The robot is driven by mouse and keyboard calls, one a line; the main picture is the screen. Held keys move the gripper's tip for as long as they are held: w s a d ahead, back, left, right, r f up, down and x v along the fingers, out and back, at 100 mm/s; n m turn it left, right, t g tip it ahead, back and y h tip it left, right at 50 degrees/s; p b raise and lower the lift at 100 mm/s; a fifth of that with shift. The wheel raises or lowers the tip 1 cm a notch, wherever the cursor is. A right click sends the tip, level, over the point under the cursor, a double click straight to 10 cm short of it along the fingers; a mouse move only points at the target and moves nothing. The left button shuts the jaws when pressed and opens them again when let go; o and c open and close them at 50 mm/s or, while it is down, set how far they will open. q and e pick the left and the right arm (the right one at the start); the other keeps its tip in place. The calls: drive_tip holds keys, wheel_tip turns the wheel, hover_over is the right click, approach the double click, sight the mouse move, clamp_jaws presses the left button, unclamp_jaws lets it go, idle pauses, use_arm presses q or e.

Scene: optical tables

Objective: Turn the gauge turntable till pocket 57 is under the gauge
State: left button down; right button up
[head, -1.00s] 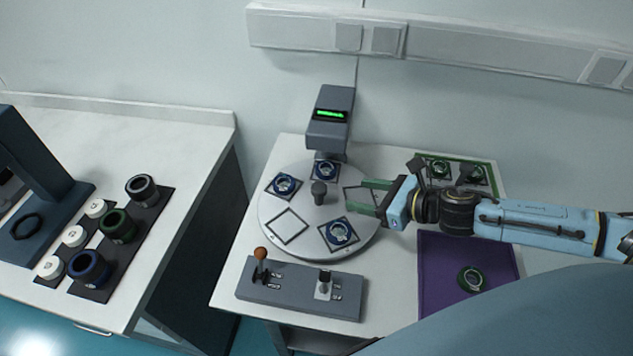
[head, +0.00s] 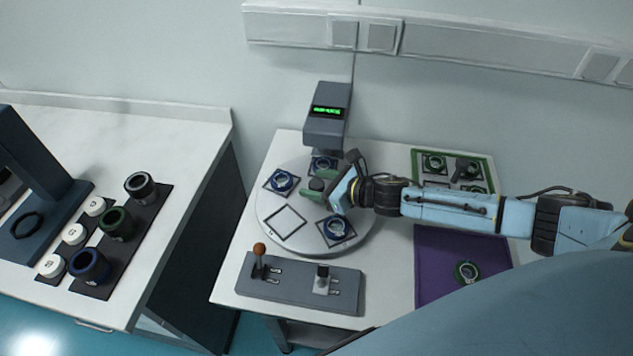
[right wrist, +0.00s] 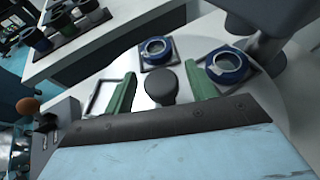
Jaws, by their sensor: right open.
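The round grey gauge turntable (head: 268,213) stands on the right-hand table, with blue rings in square pockets and one empty pocket (head: 286,222) at its front. The dark gauge (head: 327,118) with a green display stands over its back edge, above a blue ring (head: 322,165). Pocket numbers are too small to read. My right gripper (head: 316,190) is open at the turntable's central dark knob (head: 317,184). In the right wrist view the knob (right wrist: 162,83) stands between the two green fingers, with gaps on both sides. My left gripper is not in view.
A grey control box (head: 300,284) with an orange-topped lever stands in front of the turntable. A purple mat (head: 440,270) with a green ring and a green-edged tray (head: 455,157) lie to the right. The left bench holds dark cups and white discs.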

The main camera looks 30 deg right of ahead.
drive_tip(key=shift+w+a+f, duration=0.1)
drive_tip(key=shift+w, duration=0.1)
clamp_jaws()
idle(0.3)
